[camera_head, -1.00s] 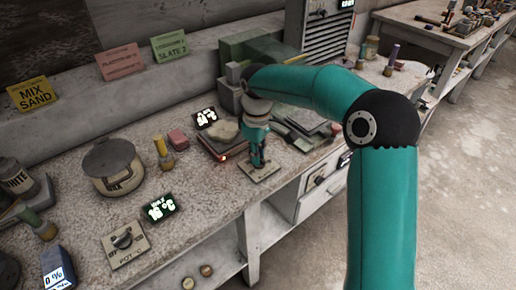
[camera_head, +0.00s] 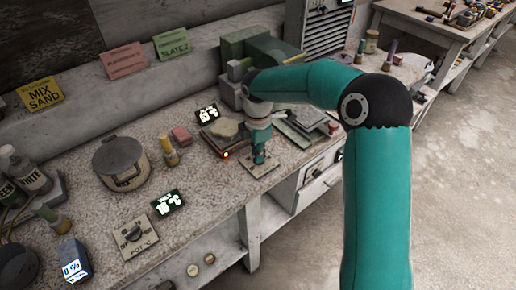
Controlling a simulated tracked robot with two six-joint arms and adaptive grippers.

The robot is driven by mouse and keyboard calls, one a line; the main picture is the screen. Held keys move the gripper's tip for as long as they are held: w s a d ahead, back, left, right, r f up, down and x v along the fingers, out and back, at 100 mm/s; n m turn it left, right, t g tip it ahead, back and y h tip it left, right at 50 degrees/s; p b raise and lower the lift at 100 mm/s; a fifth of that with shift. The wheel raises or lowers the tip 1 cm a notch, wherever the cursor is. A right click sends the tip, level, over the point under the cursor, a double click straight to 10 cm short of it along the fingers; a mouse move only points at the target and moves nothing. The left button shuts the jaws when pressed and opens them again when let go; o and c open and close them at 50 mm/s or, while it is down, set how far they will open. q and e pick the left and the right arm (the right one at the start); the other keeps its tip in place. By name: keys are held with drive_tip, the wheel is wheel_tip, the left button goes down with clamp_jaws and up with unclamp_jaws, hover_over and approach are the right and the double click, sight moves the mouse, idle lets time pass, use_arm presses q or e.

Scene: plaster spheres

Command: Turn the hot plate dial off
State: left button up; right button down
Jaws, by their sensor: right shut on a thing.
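A pale square dial plate (camera_head: 262,169) lies at the bench's front edge, just in front of the hot plate (camera_head: 218,146). My right gripper (camera_head: 260,158) points down onto this plate and is shut on its dial, which the fingers hide. The dial's setting cannot be read. The hot plate carries a pale lump (camera_head: 224,129) and shows a small red light (camera_head: 225,154) at its front. A dark display (camera_head: 207,113) stands behind it, its digits too small to read. My left gripper is not in view.
A second dial plate (camera_head: 148,240) marked for the pot sits at the front left, near a green-lit display (camera_head: 167,203). A lidded pot (camera_head: 120,163), a brush (camera_head: 168,150) and a pink block (camera_head: 181,137) stand left of the hot plate. Grey slabs (camera_head: 300,126) lie right of it.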

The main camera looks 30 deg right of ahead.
drive_tip(key=n+p, duration=0.2)
drive_tip(key=n, duration=0.4)
drive_tip(key=shift+r, duration=0.1)
idle(0.5)
drive_tip(key=c, duration=1.2)
unclamp_jaws()
wheel_tip(320, 180, up, 12)
drive_tip(key=shift+f, duration=0.1)
drive_tip(key=shift+s+d, duration=0.1)
